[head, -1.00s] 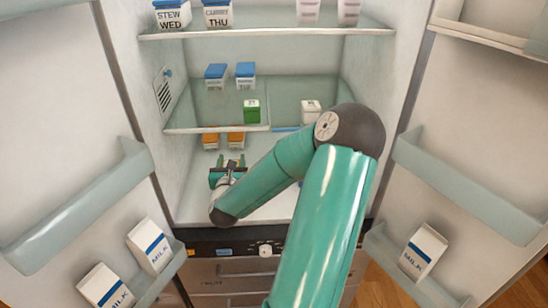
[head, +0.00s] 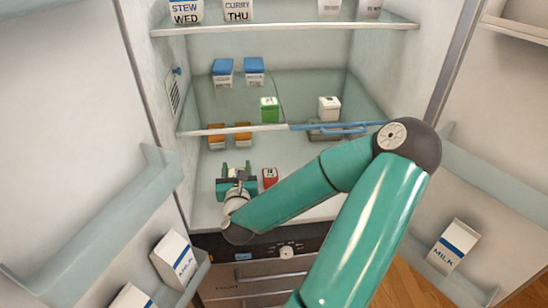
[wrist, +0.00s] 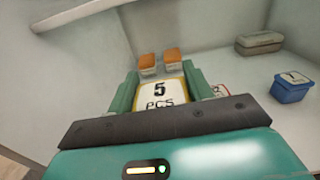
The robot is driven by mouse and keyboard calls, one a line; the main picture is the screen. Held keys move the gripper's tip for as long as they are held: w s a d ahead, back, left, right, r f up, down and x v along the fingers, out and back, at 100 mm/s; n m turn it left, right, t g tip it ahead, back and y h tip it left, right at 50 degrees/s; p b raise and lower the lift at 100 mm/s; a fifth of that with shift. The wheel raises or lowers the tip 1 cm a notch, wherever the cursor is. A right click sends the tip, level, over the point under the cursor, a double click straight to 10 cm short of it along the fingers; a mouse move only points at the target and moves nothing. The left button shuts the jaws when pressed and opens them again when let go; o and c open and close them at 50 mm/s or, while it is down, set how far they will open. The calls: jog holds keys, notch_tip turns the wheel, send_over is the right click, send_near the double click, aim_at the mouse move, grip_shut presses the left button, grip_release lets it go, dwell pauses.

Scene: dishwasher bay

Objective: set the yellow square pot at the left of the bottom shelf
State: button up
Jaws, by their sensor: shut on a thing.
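My gripper (head: 236,170) is shut on the yellow square pot (wrist: 160,96), low in the fridge over the left part of the bottom shelf (head: 300,190). In the wrist view the pot's white top reads "5 PCS" and has a yellow edge, between the two green fingers. In the head view the gripper mostly hides the pot. I cannot tell whether its base touches the shelf.
Two orange-lidded pots (head: 216,137) (head: 242,133) stand behind my gripper. A red pot (head: 270,178) stands close at its right. A blue pot (wrist: 291,88) and a grey box (wrist: 258,42) are farther right. The glass shelf (head: 232,129) hangs above.

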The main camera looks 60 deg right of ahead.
jog(key=w+d+f, duration=0.2)
jog(key=w+f, duration=0.1)
jog(key=w+d+f, duration=0.3)
jog(key=w, duration=0.1)
jog(key=w+d+f, duration=0.2)
jog(key=w+f, duration=0.1)
jog(key=w, duration=0.1)
jog(key=shift+w+d+f, duration=0.15)
jog(key=shift+d+f, duration=0.1)
jog(key=shift+f, duration=0.05)
notch_tip(320, 180, down, 3)
jog(key=shift+w+d+f, duration=0.1)
jog(key=shift+f, duration=0.05)
jog(key=shift+f, duration=0.15)
jog(key=o, duration=1.1)
